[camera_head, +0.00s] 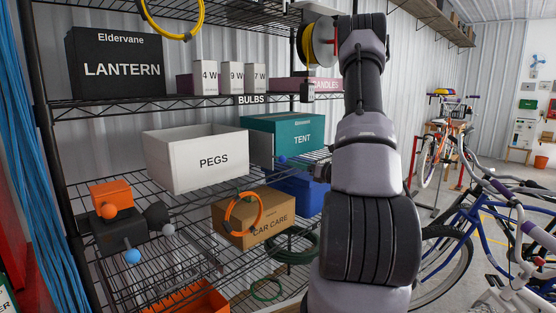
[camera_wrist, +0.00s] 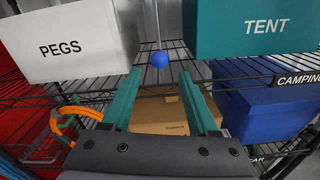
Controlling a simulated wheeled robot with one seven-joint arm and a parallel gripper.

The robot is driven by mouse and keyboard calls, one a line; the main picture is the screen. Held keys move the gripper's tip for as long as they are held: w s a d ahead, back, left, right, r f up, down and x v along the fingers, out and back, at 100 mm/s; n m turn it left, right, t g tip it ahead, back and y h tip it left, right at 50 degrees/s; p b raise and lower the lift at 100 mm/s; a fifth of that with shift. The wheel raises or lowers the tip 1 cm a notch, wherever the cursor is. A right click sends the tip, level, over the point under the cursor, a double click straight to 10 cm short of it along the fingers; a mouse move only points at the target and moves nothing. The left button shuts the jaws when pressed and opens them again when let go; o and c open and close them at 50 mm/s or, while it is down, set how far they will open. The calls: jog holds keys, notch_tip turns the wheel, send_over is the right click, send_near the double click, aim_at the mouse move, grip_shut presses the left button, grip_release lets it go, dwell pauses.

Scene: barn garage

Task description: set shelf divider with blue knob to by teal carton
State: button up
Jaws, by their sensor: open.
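The shelf divider's blue knob (camera_wrist: 159,60) sits at the end of a thin upright rod in the wrist view, between the white PEGS box and the teal carton (camera_wrist: 250,28) marked TENT. In the head view, the blue knob (camera_head: 282,159) shows just below the teal carton (camera_head: 290,133). My gripper (camera_wrist: 158,78) is open and empty, its two teal fingers pointing toward the knob, which appears just beyond the fingertips and between them. In the head view my arm hides most of the gripper.
The white PEGS box (camera_head: 200,160) stands left of the knob. A blue box (camera_head: 298,190) and a brown CAR CARE box (camera_head: 255,222) are below. Dark pieces with orange, light-blue and grey knobs (camera_head: 131,256) lie at left. Wire shelves are above; bicycles stand at right.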

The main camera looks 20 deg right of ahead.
aim_at(283, 159)
jog(key=x, duration=1)
jog(key=shift+w+a, duration=0.15)
jog(key=shift+w, duration=0.1)
grip_shut()
dwell(1.0)
